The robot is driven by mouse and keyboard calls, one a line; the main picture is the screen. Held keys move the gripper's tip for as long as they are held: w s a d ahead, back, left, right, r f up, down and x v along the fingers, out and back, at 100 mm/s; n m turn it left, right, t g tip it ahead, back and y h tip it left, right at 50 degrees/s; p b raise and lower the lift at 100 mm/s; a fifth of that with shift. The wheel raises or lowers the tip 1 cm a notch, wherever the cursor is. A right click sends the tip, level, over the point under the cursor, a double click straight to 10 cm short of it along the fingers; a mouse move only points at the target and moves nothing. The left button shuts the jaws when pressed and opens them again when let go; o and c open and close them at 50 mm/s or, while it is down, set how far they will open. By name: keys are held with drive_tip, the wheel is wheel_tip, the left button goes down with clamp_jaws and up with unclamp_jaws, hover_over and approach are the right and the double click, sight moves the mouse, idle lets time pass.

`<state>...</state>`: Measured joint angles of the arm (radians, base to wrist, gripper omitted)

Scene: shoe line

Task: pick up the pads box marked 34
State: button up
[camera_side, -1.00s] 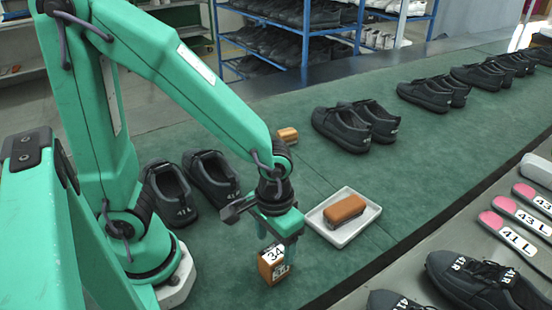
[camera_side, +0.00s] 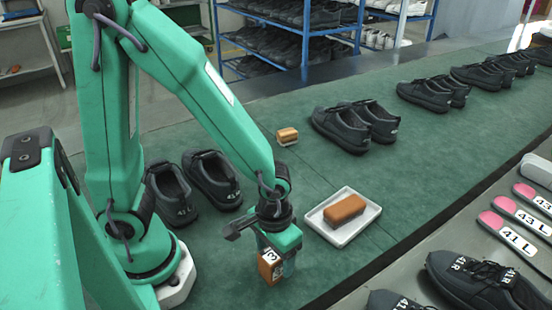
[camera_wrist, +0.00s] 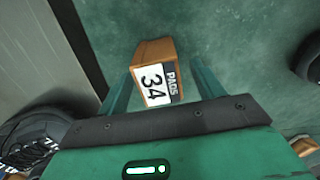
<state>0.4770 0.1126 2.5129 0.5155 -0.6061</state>
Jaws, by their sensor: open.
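The pads box marked 34 (camera_side: 270,267) is a small orange-brown box with a white-and-black label. It stands on the green mat below my gripper, which partly covers it in the side view. In the wrist view the box (camera_wrist: 154,84) shows its "34" and "PADS" label between my two green fingers. My gripper (camera_wrist: 163,75) is open, with one finger on each side of the box and a visible gap on both sides. In the side view my gripper (camera_side: 280,258) is low over the mat at the box.
A white tray (camera_side: 365,232) holding a brown brush-like block (camera_side: 344,209) is just right of my gripper. Another small orange box (camera_side: 287,137) lies farther back. A pair of black shoes marked 41 (camera_side: 213,180) stands to the left. More shoes line the mat behind.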

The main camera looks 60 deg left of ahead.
drive_tip(key=shift+f, duration=1.8)
drive_tip(key=c, duration=1.1)
drive_tip(key=shift+r, duration=0.25)
drive_tip(key=shift+d+r, duration=0.1)
drive_tip(key=shift+r, duration=1.3)
drive_tip(key=s+d+r, duration=0.2)
drive_tip(key=s, duration=0.1)
drive_tip(key=s+d+r, duration=0.2)
drive_tip(key=s+r, duration=0.1)
drive_tip(key=s+d+r, duration=0.2)
drive_tip(key=s, duration=0.2)
drive_tip(key=shift+r, duration=0.4)
